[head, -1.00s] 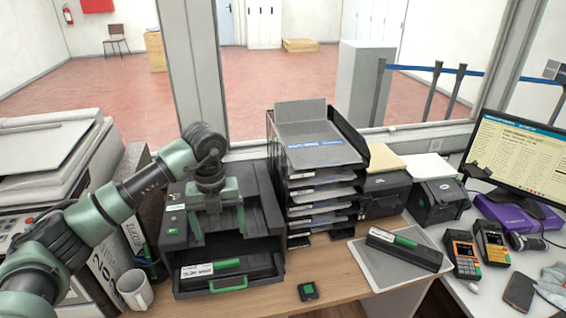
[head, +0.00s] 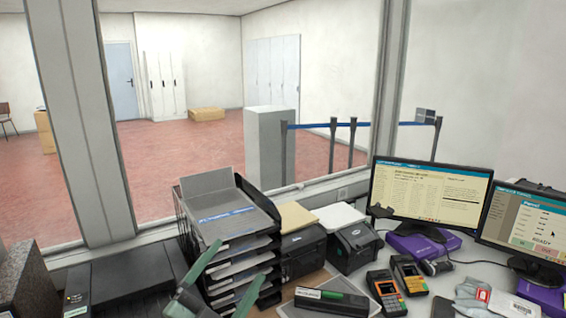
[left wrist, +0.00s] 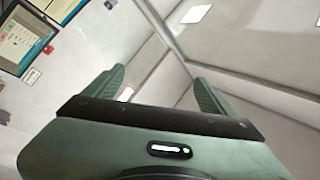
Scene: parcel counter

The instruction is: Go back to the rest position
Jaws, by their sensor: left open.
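My left gripper (head: 240,262) shows at the bottom of the head view as two green fingers pointing up, in front of the black letter-tray stack (head: 181,222). The fingers stand apart with nothing between them. In the left wrist view the gripper (left wrist: 160,76) is also open and empty, with pale wall and ceiling beyond the fingers. Most of the left arm is out of the head view. My right gripper is not in view.
Right of the stack are two black printers (head: 355,246), a black device with a green label (head: 331,302), two card terminals (head: 386,291) and two monitors (head: 432,192). A black unit (head: 127,280) stands at the left. A window frame (head: 85,110) rises behind the counter.

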